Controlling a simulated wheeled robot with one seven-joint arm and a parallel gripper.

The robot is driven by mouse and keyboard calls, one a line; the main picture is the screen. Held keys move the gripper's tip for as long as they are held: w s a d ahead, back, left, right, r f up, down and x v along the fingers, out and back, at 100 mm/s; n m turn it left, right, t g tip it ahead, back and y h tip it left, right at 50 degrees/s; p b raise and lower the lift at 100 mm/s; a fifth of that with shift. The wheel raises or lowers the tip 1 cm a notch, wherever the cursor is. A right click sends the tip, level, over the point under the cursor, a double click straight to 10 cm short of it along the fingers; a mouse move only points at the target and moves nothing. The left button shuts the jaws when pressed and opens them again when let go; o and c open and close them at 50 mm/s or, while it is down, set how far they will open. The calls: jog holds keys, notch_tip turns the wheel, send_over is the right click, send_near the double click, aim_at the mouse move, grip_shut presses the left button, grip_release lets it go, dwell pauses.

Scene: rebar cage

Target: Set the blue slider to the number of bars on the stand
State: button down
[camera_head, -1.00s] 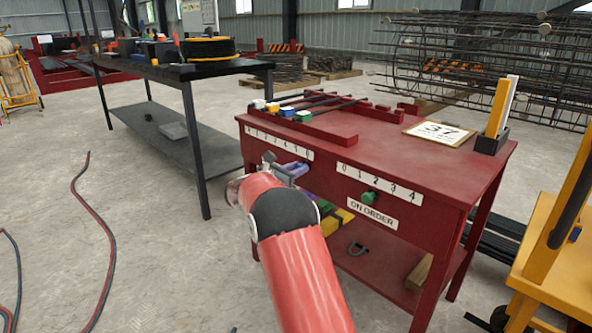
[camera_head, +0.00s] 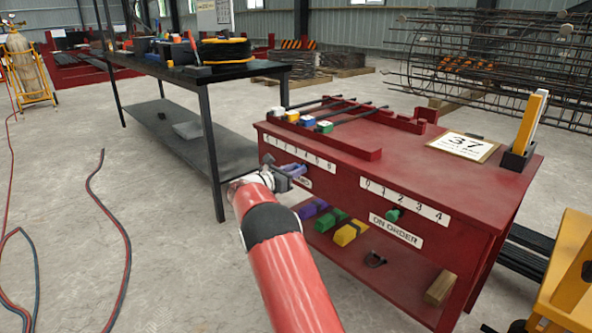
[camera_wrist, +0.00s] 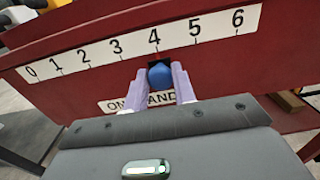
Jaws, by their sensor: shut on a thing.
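The blue slider knob (camera_wrist: 160,76) sits in a slot of the red stand's front panel, just below the 4 on a white 0 to 6 scale (camera_wrist: 135,45). My gripper (camera_wrist: 158,85) is shut on the knob, one pale finger on each side. In the head view, my gripper (camera_head: 292,171) reaches the panel's left part and hides the knob. An "ON HAND" label below is partly covered by the fingers. On the stand's top (camera_head: 400,125), several dark bars (camera_head: 345,112) lie side by side, with white, yellow, blue and green end caps.
Coloured blocks (camera_head: 350,232) rest on the lower shelf. A dark workbench (camera_head: 200,75) stands left; hoses (camera_head: 118,240) lie on the floor.

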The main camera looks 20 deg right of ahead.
jog(key=c, duration=1.2)
grip_release()
jog(key=shift+o, duration=0.2)
jog(key=shift+a, duration=0.1)
jog(key=v, duration=0.7)
jog(key=shift+s+a+b, duration=0.15)
jog(key=shift+a+b, duration=0.15)
jog(key=s+r+m+g+y, duration=0.1)
jog(key=s+r+m+y, duration=0.2)
jog(key=s, duration=0.4)
jog(key=s+d+r+m+g+y, duration=0.15)
jog(key=s+m, duration=0.25)
jog(key=s, duration=0.4)
jog(key=s+r+m+g+y, duration=0.1)
jog(key=s+r+m+y, duration=0.2)
jog(key=s, duration=0.4)
jog(key=s+a+f+m+t+y, duration=0.1)
jog(key=s+a+m+y, duration=0.3)
jog(key=s, duration=0.9)
jog(key=s+a+f+m+t+y, duration=0.2)
jog(key=s+a+f+m+y, duration=0.2)
jog(key=s+a+m, duration=0.4)
jog(key=s+y, duration=0.1)
jog(key=s, duration=0.4)
jog(key=shift+a+f, duration=0.2)
jog(key=shift+a, duration=0.2)
